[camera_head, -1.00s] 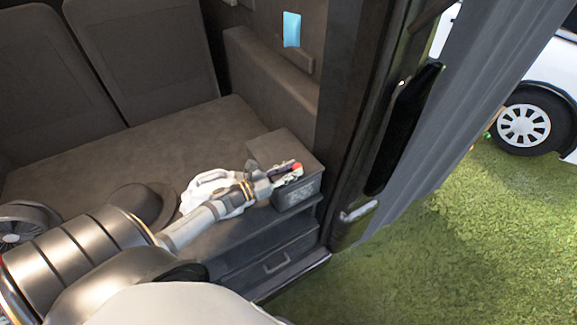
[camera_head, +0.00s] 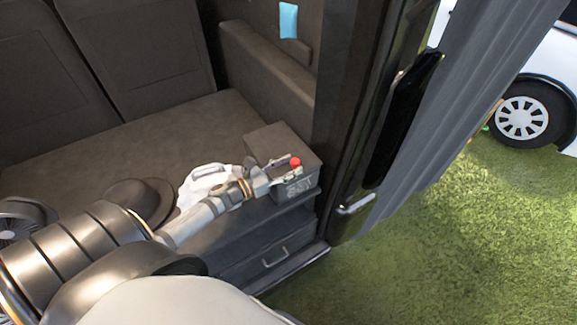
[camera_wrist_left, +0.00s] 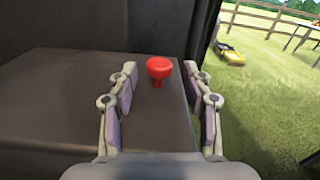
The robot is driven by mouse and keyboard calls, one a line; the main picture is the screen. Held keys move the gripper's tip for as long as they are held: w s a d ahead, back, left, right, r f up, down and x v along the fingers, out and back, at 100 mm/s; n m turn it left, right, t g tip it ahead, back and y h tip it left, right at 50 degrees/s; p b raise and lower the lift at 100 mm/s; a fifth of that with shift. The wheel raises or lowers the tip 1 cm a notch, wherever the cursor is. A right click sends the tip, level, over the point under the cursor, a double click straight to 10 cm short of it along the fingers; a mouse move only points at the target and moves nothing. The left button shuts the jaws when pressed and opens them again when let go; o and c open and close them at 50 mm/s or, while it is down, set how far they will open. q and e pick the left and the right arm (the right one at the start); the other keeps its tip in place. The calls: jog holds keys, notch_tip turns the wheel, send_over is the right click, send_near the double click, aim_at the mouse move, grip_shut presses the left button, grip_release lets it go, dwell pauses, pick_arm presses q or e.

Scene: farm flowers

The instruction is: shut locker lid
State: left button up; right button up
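A dark grey box (camera_head: 278,150) stands at the right end of the van's bench. A red knob (camera_head: 295,161) shows at its front right edge; it also shows in the left wrist view (camera_wrist_left: 159,70). My left gripper (camera_head: 282,168) is at the front of the box, low over its top. In the left wrist view its fingers are spread and empty, with the knob just ahead between the tips. I cannot tell which part is the locker lid; the box top looks flat. My right gripper is not in view.
A white handled item (camera_head: 196,187) and a dark hat (camera_head: 140,197) sit beside my left arm. Below is a drawer with a handle (camera_head: 275,258). The door frame (camera_head: 345,160) rises close to the right of the box.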

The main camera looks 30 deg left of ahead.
pick_arm(q)
jog(key=shift+s+a, duration=0.1)
jog(key=v, duration=1.1)
jog(key=shift+s+a, duration=0.2)
jog(key=shift+s, duration=0.15)
